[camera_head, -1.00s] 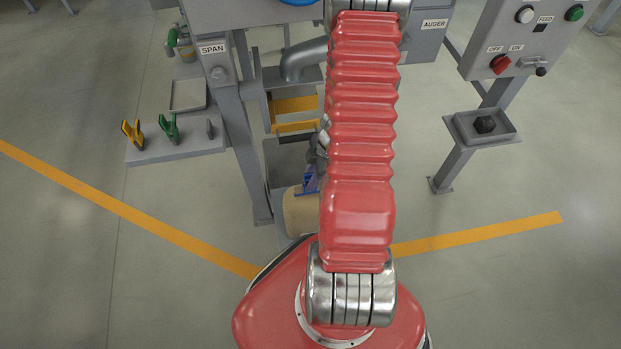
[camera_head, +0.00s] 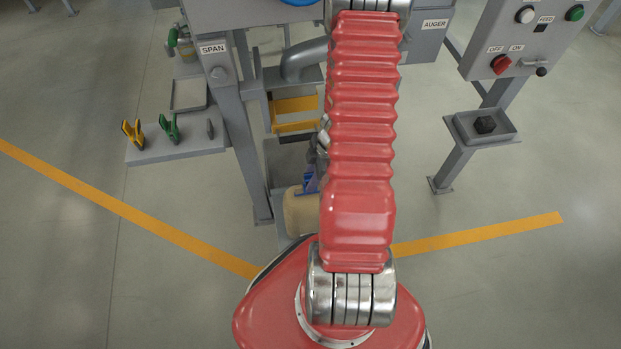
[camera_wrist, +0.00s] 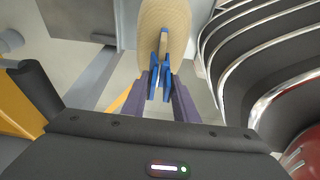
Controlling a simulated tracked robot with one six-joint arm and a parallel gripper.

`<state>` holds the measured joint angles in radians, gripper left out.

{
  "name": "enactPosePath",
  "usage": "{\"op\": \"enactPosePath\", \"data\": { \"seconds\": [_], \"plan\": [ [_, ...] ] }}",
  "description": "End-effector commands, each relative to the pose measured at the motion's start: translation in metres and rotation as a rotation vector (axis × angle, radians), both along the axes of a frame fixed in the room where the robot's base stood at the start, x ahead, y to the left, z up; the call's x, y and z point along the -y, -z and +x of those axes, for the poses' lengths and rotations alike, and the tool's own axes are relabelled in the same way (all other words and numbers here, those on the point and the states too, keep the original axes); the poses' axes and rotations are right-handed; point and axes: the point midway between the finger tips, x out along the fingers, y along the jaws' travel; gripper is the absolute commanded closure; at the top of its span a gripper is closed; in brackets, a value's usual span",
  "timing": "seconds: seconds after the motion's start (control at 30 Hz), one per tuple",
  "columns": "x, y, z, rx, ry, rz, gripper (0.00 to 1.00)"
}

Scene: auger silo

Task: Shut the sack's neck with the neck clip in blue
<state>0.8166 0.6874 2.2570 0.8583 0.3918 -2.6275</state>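The blue neck clip (camera_wrist: 164,62) is between the fingertips of my gripper (camera_wrist: 162,98) in the wrist view. The fingers press on its two handles, and its jaw end points away against the tan sack (camera_wrist: 161,18). Whether the jaws go around the neck or only lie before it, I cannot tell. In the head view the sack (camera_head: 301,212) stands low beside my arm, with part of the blue clip (camera_head: 308,182) above it. My arm hides the rest of both, and most of my gripper.
A shelf (camera_head: 160,152) at the left carries a yellow clip (camera_head: 132,131) and a green clip (camera_head: 169,127). A control box (camera_head: 525,35) and a small tray post (camera_head: 482,130) stand at the right. The frame leg (camera_head: 243,150) is close left of the sack.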

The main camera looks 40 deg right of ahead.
Motion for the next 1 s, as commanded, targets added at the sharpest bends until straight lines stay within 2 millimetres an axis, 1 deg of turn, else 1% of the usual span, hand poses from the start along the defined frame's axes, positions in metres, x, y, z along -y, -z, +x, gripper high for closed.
{"op": "enactPosePath", "data": {
  "seconds": [0.03, 0.33, 0.67, 0.87, 1.0],
  "plan": [
    [0.000, 0.000, 0.000, 0.000, 0.000, 0.000, 0.72],
    [0.000, 0.000, 0.000, 0.000, 0.000, 0.000, 0.52],
    [0.001, -0.002, 0.000, 0.001, -0.001, -0.001, 0.52],
    [0.004, -0.014, -0.002, 0.003, -0.001, -0.002, 0.52],
    [0.008, -0.028, -0.004, 0.002, 0.000, -0.003, 0.52]
  ]
}}
